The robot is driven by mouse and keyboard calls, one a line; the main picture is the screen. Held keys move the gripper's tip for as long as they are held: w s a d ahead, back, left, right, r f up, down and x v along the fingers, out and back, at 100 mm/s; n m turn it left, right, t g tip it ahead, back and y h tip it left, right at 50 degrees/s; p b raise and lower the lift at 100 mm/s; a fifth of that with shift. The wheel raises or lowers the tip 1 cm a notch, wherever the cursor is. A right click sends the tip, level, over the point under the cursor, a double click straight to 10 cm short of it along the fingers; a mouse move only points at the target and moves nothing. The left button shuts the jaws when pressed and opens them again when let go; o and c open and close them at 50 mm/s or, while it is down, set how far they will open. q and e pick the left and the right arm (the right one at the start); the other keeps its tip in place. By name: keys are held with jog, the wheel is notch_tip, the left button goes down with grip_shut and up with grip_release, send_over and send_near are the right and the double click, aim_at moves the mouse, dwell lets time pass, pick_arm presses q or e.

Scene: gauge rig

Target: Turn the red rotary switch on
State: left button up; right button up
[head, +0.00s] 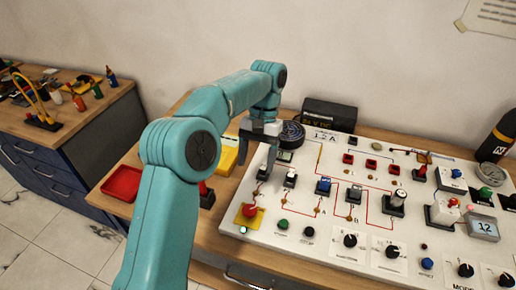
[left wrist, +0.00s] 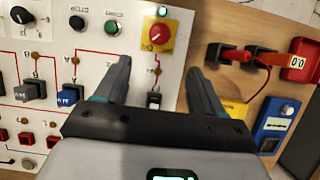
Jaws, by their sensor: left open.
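The red rotary switch (head: 249,211) is a round red knob on a yellow square plate at the left front corner of the white panel. It also shows in the left wrist view (left wrist: 157,35), at the top, with a small light pointer mark on the knob. My left gripper (head: 255,168) is open and empty, above the left part of the panel and behind the switch. In the left wrist view its two fingers (left wrist: 159,72) stand apart, with the switch beyond and between their tips, not touched. My right gripper is in neither view.
The white panel (head: 270,240) carries several knobs, buttons and toggles. A green button (head: 283,224) and a black one sit right of the switch. A red tray (head: 122,183) and a yellow meter (head: 228,155) lie left of the panel. A black box (head: 330,114) stands behind.

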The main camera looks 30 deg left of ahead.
pick_arm(q)
jog(key=shift+v, duration=1.3)
